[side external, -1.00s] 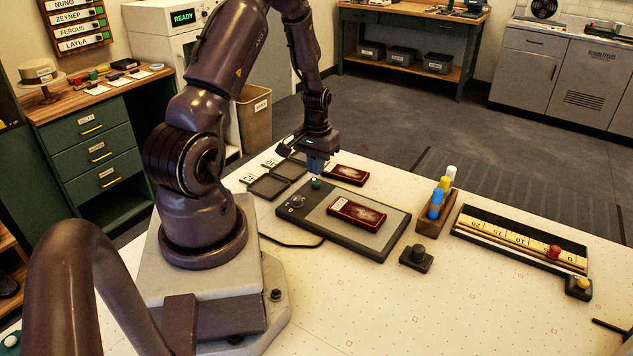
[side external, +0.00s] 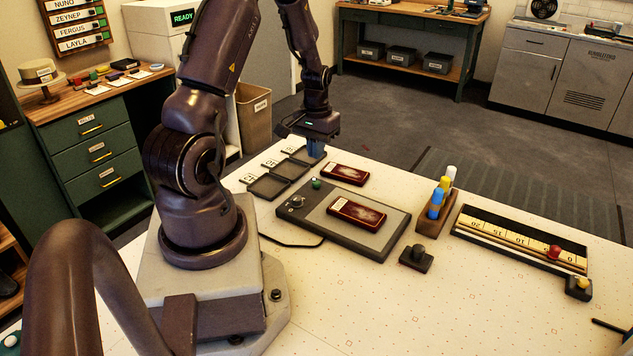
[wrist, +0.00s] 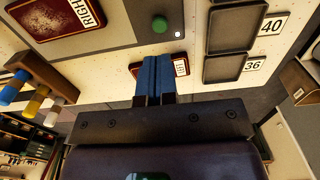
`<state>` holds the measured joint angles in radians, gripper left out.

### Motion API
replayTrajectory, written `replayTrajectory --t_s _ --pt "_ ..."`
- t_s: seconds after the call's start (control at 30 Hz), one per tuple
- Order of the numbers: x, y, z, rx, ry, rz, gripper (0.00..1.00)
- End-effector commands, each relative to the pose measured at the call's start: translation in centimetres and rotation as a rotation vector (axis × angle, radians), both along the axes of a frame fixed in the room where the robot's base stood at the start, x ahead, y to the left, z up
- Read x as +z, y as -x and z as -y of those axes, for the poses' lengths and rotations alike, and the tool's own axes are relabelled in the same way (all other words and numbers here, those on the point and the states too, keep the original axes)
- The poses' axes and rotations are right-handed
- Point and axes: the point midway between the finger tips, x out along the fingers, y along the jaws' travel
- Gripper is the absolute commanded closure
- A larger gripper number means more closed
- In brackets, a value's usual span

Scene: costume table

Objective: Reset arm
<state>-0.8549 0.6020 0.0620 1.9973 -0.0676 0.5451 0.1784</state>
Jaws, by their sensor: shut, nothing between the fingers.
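My gripper (side external: 316,148) is shut and empty, its blue fingers pointing down above the far side of the table. In the wrist view its fingers (wrist: 160,62) lie together and partly cover a dark red slab (wrist: 187,68) whose label is only partly readable. That slab (side external: 344,174) lies on the white table beyond the grey pad. Another red slab (side external: 356,214), labelled RIGHT in the wrist view (wrist: 48,20), lies on the grey pad (side external: 300,222). A green button (side external: 316,183) stands on the pad's corner, near a knob; the gripper is apart from it.
Several dark shallow trays (side external: 270,187) with number labels lie left of the pad. To its right are a wooden holder with coloured cylinders (side external: 436,211), a black knob block (side external: 416,258) and a ruler fixture (side external: 520,240). The front of the white table is clear.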

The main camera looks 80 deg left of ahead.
Motion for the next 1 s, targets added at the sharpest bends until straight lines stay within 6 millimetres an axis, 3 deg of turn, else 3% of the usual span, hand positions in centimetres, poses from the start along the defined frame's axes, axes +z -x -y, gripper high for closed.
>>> replayTrajectory --t_s 0.3,0.43,0.67,0.83,1.0 --pt "0.0 0.1 0.1 0.008 0.005 -0.004 1.00" --pt "0.0 1.4 2.0 0.035 0.066 -0.052 1.00" --pt "6.4 0.1 7.4 -0.060 0.053 -0.035 1.00" --pt "12.0 -0.7 13.1 -0.201 0.000 0.026 1.00" --pt "16.7 -0.2 19.0 -0.367 -0.064 0.117 1.00"
